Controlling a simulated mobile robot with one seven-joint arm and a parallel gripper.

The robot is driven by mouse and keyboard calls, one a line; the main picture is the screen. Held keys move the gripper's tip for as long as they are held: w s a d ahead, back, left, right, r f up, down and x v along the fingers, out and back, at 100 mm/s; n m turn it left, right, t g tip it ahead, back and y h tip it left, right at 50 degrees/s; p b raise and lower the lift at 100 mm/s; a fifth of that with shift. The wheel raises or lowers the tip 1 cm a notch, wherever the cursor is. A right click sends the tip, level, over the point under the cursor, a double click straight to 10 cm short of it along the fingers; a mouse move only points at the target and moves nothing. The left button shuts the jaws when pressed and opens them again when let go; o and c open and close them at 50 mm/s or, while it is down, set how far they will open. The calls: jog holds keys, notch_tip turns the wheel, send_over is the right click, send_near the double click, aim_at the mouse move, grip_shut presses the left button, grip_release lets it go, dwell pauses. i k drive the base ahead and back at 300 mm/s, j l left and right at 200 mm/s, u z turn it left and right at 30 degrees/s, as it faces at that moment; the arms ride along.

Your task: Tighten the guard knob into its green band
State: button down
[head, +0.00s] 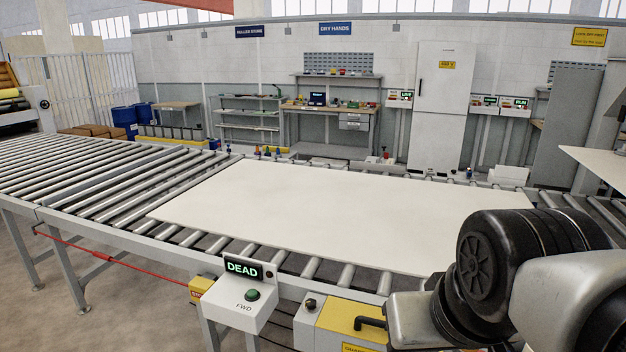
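A small dark round knob (310,304) sits on the grey housing at the bottom centre, left of a yellow guard cover (352,318). It looks like the guard knob, but I cannot make out a green band or its setting. A black bent handle (370,323) shows at the right of the yellow cover. My arm fills the lower right, and its grey end part (412,318) is right of the cover, apart from the knob. My gripper's fingers cannot be made out.
A large pale sheet (330,210) lies on the roller conveyor (90,170). A control box (240,303) with a green button and a display reading DEAD stands left of the knob. A red cord (110,258) runs along the conveyor's side.

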aim_at(310, 303)
jog(key=j+z, duration=0.15)
jog(key=z, duration=0.35)
jog(key=i+j+z, duration=0.1)
jog(key=z, duration=0.4)
jog(key=j+z, duration=0.3)
jog(key=j, duration=0.25)
jog(key=j+z, duration=0.25)
jog(key=j, duration=0.9)
jog(key=k+j+z, duration=0.1)
jog(key=j, duration=0.45)
jog(key=k+j, duration=0.1)
jog(key=k, duration=0.2)
jog(key=k+j, duration=0.1)
jog(key=k, duration=0.25)
jog(key=i+u, duration=0.1)
jog(key=u, duration=0.35)
jog(key=i, duration=0.4)
